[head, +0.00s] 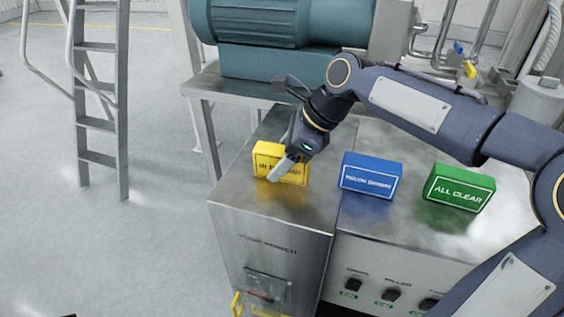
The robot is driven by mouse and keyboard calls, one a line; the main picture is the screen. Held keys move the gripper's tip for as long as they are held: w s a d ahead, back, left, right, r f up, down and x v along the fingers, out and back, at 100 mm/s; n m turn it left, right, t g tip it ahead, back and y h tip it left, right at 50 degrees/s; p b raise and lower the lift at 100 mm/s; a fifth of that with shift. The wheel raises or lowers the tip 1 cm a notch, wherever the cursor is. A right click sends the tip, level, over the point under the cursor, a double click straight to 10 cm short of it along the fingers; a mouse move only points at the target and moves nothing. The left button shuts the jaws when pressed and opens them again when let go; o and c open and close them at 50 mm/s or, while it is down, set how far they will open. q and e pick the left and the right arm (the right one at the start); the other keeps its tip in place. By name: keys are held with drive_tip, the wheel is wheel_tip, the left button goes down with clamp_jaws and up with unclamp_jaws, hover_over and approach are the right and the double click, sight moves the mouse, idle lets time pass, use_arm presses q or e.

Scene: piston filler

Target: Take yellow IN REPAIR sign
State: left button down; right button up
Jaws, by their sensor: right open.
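The yellow IN REPAIR sign (266,158) is a small block standing upright on the left part of the steel cabinet top. My right gripper (283,170) reaches down at the sign, and one pale finger crosses in front of its lettered face. The gripper is open; the other finger is hidden, so I cannot tell whether the jaws are around the sign or touching it. The sign rests on the metal top. My left gripper is not in view.
A blue sign (370,177) and a green ALL CLEAR sign (459,188) stand to the right on the same top. A teal motor (275,60) is behind. Knobs (391,292) line the front panel. A ladder (97,100) stands at left on open floor.

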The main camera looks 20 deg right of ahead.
drive_tip(key=c, duration=1.2)
